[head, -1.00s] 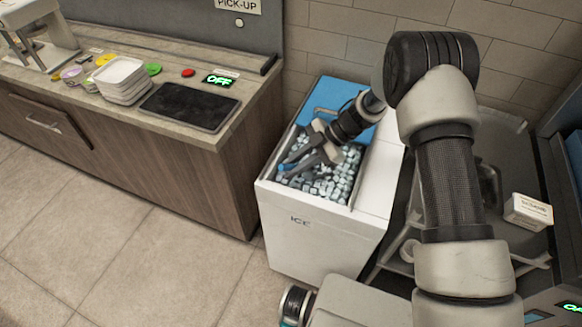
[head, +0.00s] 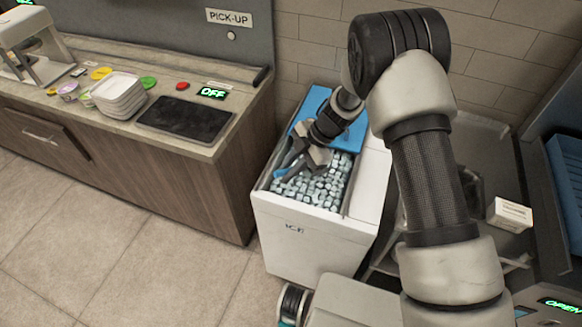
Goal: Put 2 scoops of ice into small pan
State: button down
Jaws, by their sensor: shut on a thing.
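The white ice bin (head: 310,245) stands in the middle of the head view, with its top partly open and ice cubes (head: 322,190) inside. My gripper (head: 288,168) is over the left part of the opening, pointing down and left. It is shut on a small blue thing (head: 279,173), likely the handle of an ice scoop. The rest of that thing is hidden, so I cannot tell whether it holds ice. I cannot make out a small pan in this view.
A blue lid (head: 345,138) covers the bin's back part. To the left is a wooden counter (head: 215,152) with a stack of white containers (head: 120,97) and a dark pad (head: 186,118). A white box (head: 509,214) sits at right. The floor at left is clear.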

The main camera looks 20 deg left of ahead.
aim_at(277, 172)
jog(key=shift+s+a+r+p, duration=0.25)
jog(key=shift+s+r+p, duration=0.05)
jog(key=shift+r+p, duration=0.35)
jog(key=shift+s+a+r+p, duration=0.2)
jog(key=shift+s+r+p, duration=0.05)
jog(key=shift+r+p, duration=0.35)
jog(key=shift+s+a+r+t+h+p, duration=0.5)
jog(key=shift+s+a+t+p, duration=0.2)
jog(key=shift+p, duration=0.65)
